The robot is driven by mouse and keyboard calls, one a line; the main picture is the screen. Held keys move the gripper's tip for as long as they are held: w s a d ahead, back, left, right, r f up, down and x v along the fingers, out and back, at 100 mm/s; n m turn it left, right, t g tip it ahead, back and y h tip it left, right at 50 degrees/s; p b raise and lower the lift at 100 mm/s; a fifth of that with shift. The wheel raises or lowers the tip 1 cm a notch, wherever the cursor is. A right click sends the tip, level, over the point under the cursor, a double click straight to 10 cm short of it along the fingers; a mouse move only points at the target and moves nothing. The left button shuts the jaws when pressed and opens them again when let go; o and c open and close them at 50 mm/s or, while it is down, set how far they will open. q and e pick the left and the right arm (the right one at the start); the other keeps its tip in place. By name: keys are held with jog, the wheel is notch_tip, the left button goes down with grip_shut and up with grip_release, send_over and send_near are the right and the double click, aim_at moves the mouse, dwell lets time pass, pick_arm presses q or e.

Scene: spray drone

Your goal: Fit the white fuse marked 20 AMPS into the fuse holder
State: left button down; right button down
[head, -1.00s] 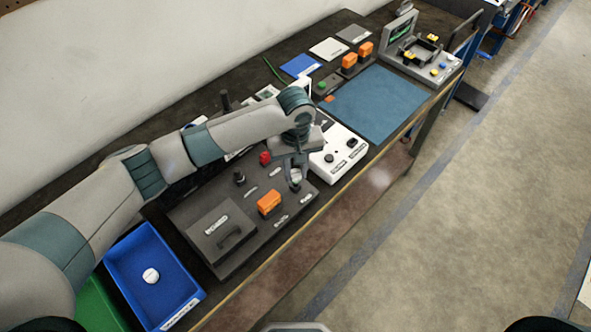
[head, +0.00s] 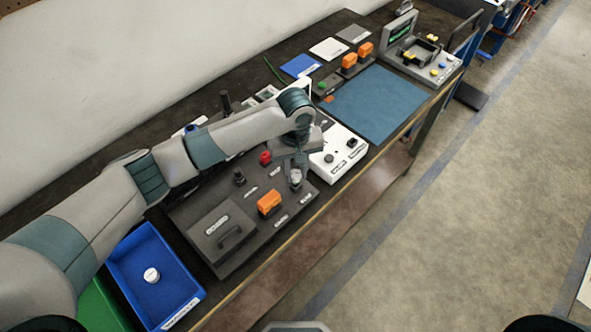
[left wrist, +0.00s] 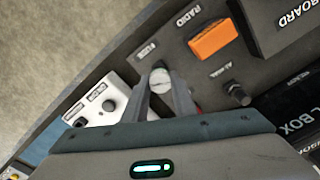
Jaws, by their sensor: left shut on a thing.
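My left gripper (head: 295,182) points down over the near right end of the dark panel. In the left wrist view its two fingers (left wrist: 162,90) are closed on a round white fuse (left wrist: 161,79) with a line across its top. Its amp marking cannot be read. The fuse sits right by the panel's FUSE label (left wrist: 147,51), where the fuse holder is. The holder is mostly hidden under the fuse and fingers, so I cannot tell how deep the fuse sits. My right gripper is out of view.
An orange block (head: 269,203), a black knob (head: 239,177) and a lidded box (head: 220,233) stand on the panel. A white box with knobs (head: 338,150) is close beside the gripper. A blue bin (head: 185,288) holds another white round piece (head: 151,275).

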aim_at(296, 174)
pick_arm(q)
jog(key=shift+f, duration=0.65)
dwell(0.3)
jog(key=shift+f, duration=0.95)
jog(key=c, duration=1.4)
grip_release()
jog(key=shift+o, duration=0.2)
jog(key=shift+r, duration=0.1)
jog(key=shift+r+b, duration=0.35)
jog(key=shift+r, duration=0.15)
notch_tip(296, 174, up, 16)
jog(key=b, duration=0.3)
jog(key=shift+b, duration=0.4)
